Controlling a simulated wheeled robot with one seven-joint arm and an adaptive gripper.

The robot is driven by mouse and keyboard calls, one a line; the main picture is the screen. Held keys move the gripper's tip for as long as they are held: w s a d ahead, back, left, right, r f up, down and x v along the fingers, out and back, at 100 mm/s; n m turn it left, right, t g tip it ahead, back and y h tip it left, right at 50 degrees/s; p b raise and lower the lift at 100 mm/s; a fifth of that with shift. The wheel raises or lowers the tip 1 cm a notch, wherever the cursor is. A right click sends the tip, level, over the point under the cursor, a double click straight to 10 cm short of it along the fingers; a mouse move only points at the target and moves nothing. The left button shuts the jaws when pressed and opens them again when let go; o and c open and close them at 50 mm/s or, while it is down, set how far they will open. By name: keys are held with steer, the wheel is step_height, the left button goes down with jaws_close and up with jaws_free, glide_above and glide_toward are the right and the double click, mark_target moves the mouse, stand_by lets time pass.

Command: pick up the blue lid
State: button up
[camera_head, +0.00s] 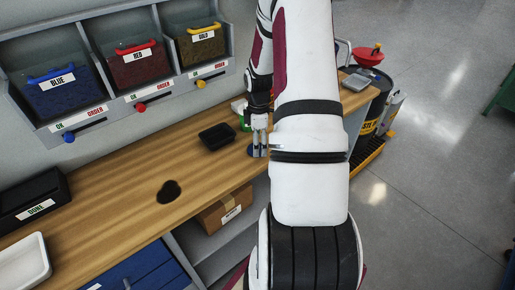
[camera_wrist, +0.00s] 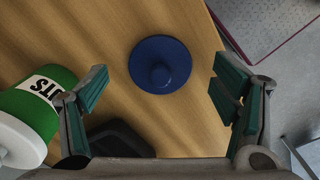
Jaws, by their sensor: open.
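The blue lid (camera_wrist: 172,77) is a round disc with a knob in its middle, lying on the wooden bench top in the wrist view. My gripper (camera_wrist: 163,100) is open, with its green-padded fingers apart on either side of the view; the lid appears between and beyond the fingertips, not held. In the head view my gripper (camera_head: 257,150) points down over the bench beside my arm, and a small part of the blue lid (camera_head: 254,154) shows at the fingertips. My arm hides much of that spot.
A black tray (camera_head: 217,136) lies left of my gripper on the bench (camera_head: 130,180). Blue, red and gold bins (camera_head: 137,70) line the wall. A yellow-and-black drum (camera_head: 378,90) stands beyond the bench's right end.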

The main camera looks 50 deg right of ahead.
steer(key=shift+f, duration=0.85)
steer(key=shift+c, duration=0.2)
steer(key=c, duration=0.9)
